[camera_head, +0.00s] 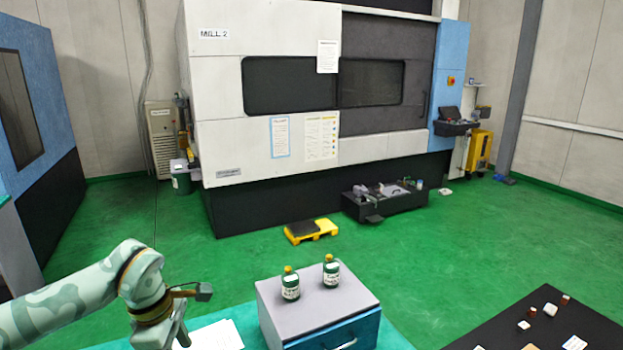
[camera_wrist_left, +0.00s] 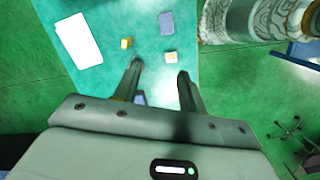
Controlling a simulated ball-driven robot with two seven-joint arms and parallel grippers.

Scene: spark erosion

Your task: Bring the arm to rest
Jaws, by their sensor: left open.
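My left arm (camera_head: 80,300) comes in from the left in the head view, bent at the elbow with its wrist pointing down. My left gripper (camera_wrist_left: 160,72) shows in the wrist view with its two dark fingers apart and nothing between them. It hangs above a teal tabletop (camera_wrist_left: 105,80); the height above it is hard to tell. In the head view the gripper is mostly cut off by the bottom edge. My right gripper is in neither view.
White paper (camera_head: 215,336) lies beside the gripper. A grey box with a blue drawer (camera_head: 345,335) carries two green bottles (camera_head: 290,284). In the wrist view, a yellow block (camera_wrist_left: 127,43) and a pale block (camera_wrist_left: 171,57) lie near the fingertips. A black surface (camera_head: 490,325) holds several small pieces.

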